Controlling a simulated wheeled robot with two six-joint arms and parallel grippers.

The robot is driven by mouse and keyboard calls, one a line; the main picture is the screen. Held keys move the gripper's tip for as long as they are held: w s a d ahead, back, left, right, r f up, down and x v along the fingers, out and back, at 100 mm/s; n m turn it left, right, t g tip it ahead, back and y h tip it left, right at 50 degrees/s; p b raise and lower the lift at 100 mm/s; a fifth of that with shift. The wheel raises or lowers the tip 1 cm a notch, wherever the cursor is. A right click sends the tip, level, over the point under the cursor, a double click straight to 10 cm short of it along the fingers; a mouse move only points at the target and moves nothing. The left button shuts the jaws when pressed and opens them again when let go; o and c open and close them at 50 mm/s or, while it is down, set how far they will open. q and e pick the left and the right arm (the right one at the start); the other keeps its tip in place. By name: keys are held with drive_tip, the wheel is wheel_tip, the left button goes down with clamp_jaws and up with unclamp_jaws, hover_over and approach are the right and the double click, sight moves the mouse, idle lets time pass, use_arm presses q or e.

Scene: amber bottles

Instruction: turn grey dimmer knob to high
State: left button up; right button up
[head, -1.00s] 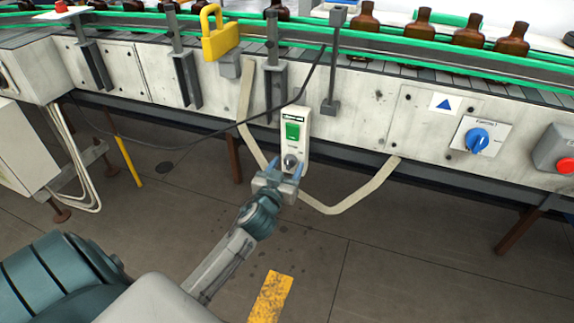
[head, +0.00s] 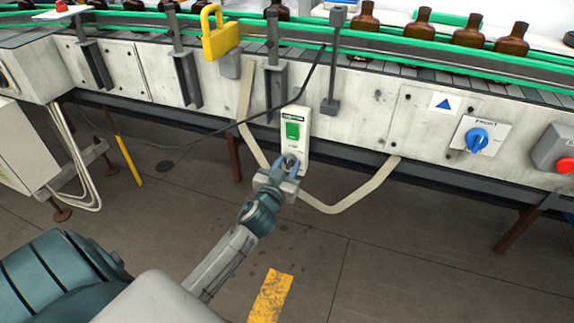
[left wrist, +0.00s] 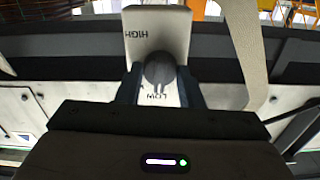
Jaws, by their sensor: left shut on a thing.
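The grey dimmer knob (head: 290,158) sits on the lower part of a white upright control box (head: 302,148), below a green switch. In the left wrist view the knob (left wrist: 160,69) is round and dark grey. The word HIGH shows above it and LOW below it, both upside down or tilted in that view. My left gripper (head: 289,166) reaches up from below, with one blue-grey finger on each side of the knob, shut on it. My right gripper is not in view.
A yellow padlock-shaped piece (head: 220,33) and grey posts stand along the conveyor front. A black cable (head: 262,117) and a beige strap (head: 345,206) hang near the box. A blue rotary switch (head: 476,139) and red button (head: 565,166) are at the right.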

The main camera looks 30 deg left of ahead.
use_arm(q)
drive_tip(key=shift+r+m, duration=0.1)
drive_tip(key=shift+m, duration=0.6)
drive_tip(key=m+p, duration=0.1)
drive_tip(key=m, duration=0.1)
drive_tip(key=shift+m+p, duration=0.3)
drive_tip(key=shift+m, duration=0.5)
drive_tip(key=m+p, duration=0.3)
drive_tip(key=m, duration=0.5)
drive_tip(key=shift+d+p, duration=0.1)
drive_tip(key=shift+p, duration=0.2)
drive_tip(key=m+p, duration=0.2)
drive_tip(key=m, duration=0.6)
drive_tip(key=shift+p, duration=0.4)
drive_tip(key=shift+f+m+p, duration=0.25)
drive_tip(key=shift+m+p, duration=0.1)
drive_tip(key=shift+m, duration=0.85)
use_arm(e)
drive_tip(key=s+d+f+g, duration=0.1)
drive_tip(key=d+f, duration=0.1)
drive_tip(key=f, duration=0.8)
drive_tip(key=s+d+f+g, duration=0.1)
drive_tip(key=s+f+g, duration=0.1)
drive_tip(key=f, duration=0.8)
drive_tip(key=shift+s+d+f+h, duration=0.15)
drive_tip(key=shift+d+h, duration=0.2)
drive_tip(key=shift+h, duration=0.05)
use_arm(q)
drive_tip(key=o, duration=1)
drive_tip(key=shift+c, duration=0.2)
